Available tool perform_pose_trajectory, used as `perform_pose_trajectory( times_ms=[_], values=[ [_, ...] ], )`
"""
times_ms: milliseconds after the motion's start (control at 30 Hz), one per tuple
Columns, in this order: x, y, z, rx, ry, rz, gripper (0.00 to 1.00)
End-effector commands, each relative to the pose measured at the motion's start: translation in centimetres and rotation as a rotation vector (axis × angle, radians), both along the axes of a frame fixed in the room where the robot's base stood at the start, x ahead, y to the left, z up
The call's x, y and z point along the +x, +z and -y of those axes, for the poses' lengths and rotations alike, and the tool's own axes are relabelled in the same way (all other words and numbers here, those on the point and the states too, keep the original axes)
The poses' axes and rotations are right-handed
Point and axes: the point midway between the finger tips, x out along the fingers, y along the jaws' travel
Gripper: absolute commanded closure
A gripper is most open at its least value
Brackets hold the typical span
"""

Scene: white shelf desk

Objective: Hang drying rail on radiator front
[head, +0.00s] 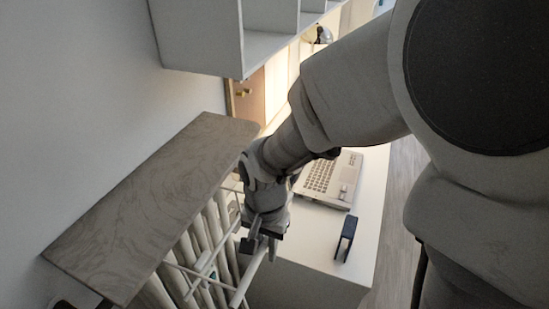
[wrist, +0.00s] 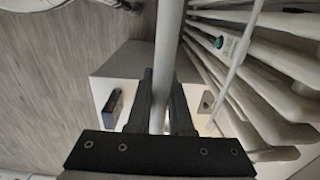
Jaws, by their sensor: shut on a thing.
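The drying rail (head: 240,288) is a white frame of thin rods. My gripper (head: 258,243) is shut on one of its rods; in the wrist view the rod (wrist: 168,45) runs between the two dark fingers (wrist: 162,95). The white radiator (head: 212,232) has several upright columns and stands below the wooden shelf board. The rail's rods overlap the radiator front in the head view. In the wrist view the radiator (wrist: 275,85) lies to the right of the held rod, and a thin rail bar crosses in front of it. I cannot tell whether the rail touches the radiator; its hooks are not clear.
The wooden shelf board (head: 150,200) overhangs the radiator. A white desk (head: 370,220) stands to the right, close to my gripper, with a beige keyboard device (head: 328,178) and a dark stapler-like object (head: 346,238) on it. White shelves (head: 205,35) hang above. Open floor (wrist: 50,90) shows in the wrist view.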

Motion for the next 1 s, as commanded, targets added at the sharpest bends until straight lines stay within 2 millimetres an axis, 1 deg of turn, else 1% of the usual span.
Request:
perform_pose_trajectory(
  times_ms=[400, 700, 800, 1000],
  values=[
    [1.3, 0.1, -3.1, 0.007, 0.004, 0.007, 1.00],
    [2.0, 0.0, -4.8, 0.002, 0.002, 0.002, 1.00],
    [1.9, -1.1, -4.7, 0.001, 0.000, 0.002, 1.00],
    [1.9, -2.4, -4.6, 0.001, 0.000, 0.002, 1.00]
  ],
)
